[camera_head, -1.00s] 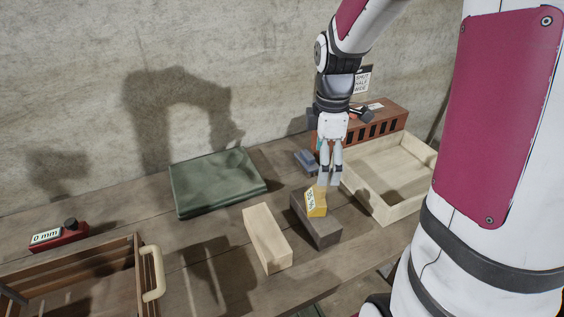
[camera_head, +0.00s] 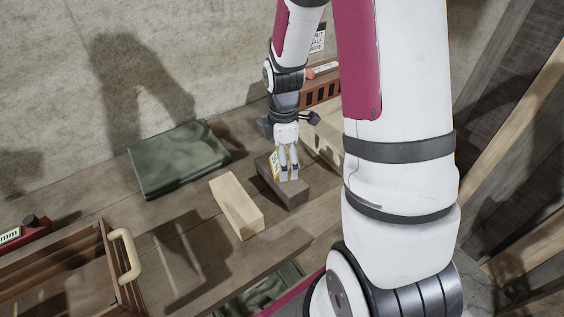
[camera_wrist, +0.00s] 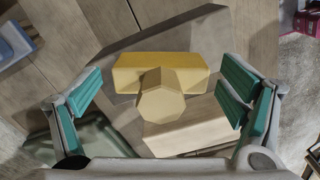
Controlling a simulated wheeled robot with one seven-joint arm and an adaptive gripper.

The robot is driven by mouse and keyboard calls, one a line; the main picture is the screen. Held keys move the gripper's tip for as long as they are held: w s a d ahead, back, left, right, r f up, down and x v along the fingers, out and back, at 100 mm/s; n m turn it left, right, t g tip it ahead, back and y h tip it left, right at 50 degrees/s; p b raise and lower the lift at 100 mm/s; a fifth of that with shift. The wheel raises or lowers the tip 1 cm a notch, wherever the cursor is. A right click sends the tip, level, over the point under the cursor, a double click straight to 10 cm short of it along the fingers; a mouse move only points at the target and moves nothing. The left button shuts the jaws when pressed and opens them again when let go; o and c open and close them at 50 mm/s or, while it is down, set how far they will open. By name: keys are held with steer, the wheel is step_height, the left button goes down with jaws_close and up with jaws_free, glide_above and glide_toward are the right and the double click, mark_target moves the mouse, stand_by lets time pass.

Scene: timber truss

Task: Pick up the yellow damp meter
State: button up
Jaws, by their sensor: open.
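The yellow damp meter (camera_head: 276,165) sits on top of a dark grey-brown block (camera_head: 292,193) on the wooden bench. In the wrist view the yellow damp meter (camera_wrist: 187,67) lies between my fingers, its paler many-sided knob toward the camera. My gripper (camera_head: 288,178) is open and points down at the meter, with its fingers largely covering it in the head view. In the wrist view the teal pads of my gripper (camera_wrist: 160,98) stand apart on either side of the meter, with gaps showing.
A pale wood block (camera_head: 237,206) lies just left of the dark block. A folded green cloth (camera_head: 178,158) lies further back left. A wooden crate with a cream handle (camera_head: 124,256) and a red gauge (camera_head: 24,232) stand at left. A pale tray (camera_head: 322,138) is behind at right.

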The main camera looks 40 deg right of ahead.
steer(key=shift+f, duration=0.9)
steer(key=c, duration=1.5)
steer(key=shift+o, duration=0.2)
